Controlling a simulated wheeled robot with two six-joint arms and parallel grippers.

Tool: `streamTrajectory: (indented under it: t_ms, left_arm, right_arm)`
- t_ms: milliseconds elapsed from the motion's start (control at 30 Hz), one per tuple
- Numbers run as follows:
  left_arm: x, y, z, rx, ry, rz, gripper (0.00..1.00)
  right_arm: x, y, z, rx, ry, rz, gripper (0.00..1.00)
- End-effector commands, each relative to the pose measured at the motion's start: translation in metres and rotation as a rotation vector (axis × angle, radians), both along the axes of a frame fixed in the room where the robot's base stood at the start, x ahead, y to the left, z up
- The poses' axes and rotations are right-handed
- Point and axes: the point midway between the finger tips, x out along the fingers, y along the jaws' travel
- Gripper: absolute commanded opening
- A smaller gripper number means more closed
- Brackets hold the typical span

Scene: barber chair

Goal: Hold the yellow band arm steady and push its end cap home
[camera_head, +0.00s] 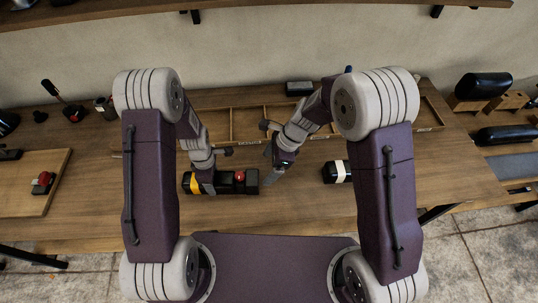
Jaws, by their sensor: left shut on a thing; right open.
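The yellow band arm (222,188) is a black padded bar with a yellow band, lying lengthwise on the bench in front of my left arm. My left gripper (204,181) is shut on it beside the yellow band. At its right end is a dark block (251,181), apparently the end cap; a red knob (240,176) sits just left of it. Whether a gap remains between cap and arm is too small to tell. My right gripper (273,165) is open, just right of and slightly behind this end, apparently not touching it.
A black bar with a white band (343,168) lies to the right, partly behind my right arm. A shallow divided wooden tray (247,124) runs along the back. A wooden board (38,163) with a red-topped item is at the left. The bench front is clear.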

Motion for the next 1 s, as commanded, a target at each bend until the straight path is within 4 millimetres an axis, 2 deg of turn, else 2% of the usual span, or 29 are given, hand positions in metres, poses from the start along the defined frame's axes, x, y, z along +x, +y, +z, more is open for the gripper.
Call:
streamTrajectory:
  t_ms: [33,67,100,133,433,533,800,1000]
  left_arm:
    - [0.000,0.000,0.000,0.000,-0.001,0.000,0.00]
    - [0.000,0.000,0.000,0.000,-0.001,0.000,0.72]
    - [0.000,0.000,0.000,0.000,-0.001,0.000,0.83]
    - [0.000,0.000,0.000,0.000,-0.001,0.000,0.89]
    - [0.000,0.000,0.001,0.000,-0.001,0.000,0.89]
    - [0.001,0.000,0.010,0.000,-0.003,0.000,0.89]
    - [0.002,0.000,0.078,0.000,-0.008,0.000,0.89]
    - [0.001,0.000,0.112,0.000,-0.004,0.000,0.89]
  right_arm:
    - [0.000,0.000,0.000,0.000,0.000,0.000,0.87]
    - [0.000,0.000,0.000,0.000,0.000,0.000,0.87]
    - [0.000,0.000,0.000,0.000,0.000,0.000,0.87]
    - [0.000,0.000,0.000,0.000,0.000,0.000,0.87]
    - [0.000,0.000,0.000,0.000,0.000,0.000,0.87]
    - [0.000,0.000,0.000,0.000,0.000,0.000,0.87]
    - [0.000,0.000,0.000,0.000,0.000,0.000,0.87]
    - [0.000,0.000,0.000,0.000,0.000,0.000,0.87]
